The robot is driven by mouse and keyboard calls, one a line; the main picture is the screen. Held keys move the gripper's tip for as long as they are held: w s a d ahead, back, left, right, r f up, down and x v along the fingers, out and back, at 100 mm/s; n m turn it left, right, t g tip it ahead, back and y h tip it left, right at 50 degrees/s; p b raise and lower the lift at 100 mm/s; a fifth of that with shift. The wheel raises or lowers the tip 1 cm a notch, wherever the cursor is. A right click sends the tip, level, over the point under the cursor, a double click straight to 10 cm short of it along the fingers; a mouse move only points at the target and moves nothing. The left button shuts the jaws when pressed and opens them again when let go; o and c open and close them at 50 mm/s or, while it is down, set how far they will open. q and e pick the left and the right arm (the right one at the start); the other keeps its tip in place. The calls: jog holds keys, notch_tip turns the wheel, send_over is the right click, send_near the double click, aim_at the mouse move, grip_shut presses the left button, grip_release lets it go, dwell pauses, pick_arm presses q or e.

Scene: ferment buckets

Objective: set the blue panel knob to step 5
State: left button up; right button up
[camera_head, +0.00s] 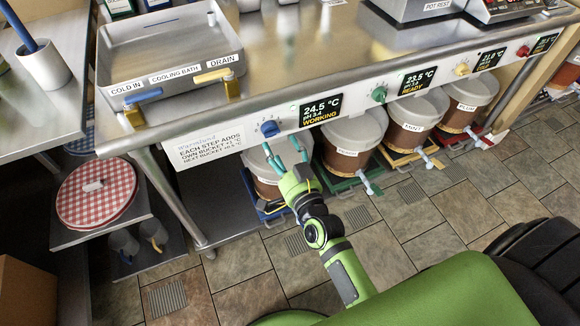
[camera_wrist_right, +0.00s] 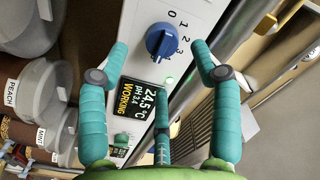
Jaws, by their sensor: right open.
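The blue knob (camera_head: 270,128) is on the white front panel, left of a display reading 24.5 °C, pH 3.4, WORKING (camera_head: 321,110). In the right wrist view the blue knob (camera_wrist_right: 162,41) has the marks 0, 1, 2 and 3 beside it; I cannot tell surely which mark it points to. My right gripper (camera_head: 284,153) is green with teal fingers, open and empty, just below the knob in the head view. In the right wrist view its fingers (camera_wrist_right: 159,62) are spread, with the knob beyond and between the two outer tips, apparently not touched. My left gripper is not in view.
A green knob (camera_head: 379,94), a yellow knob (camera_head: 461,69) and a red knob (camera_head: 523,51) sit farther right on the panel. Lidded buckets (camera_head: 356,130) stand below it. The cooling bath tray (camera_head: 170,50) is above left, with blue (camera_head: 143,96) and yellow (camera_head: 213,75) valve handles.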

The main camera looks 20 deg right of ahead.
jog(key=s, duration=0.6)
jog(key=shift+s, duration=0.3)
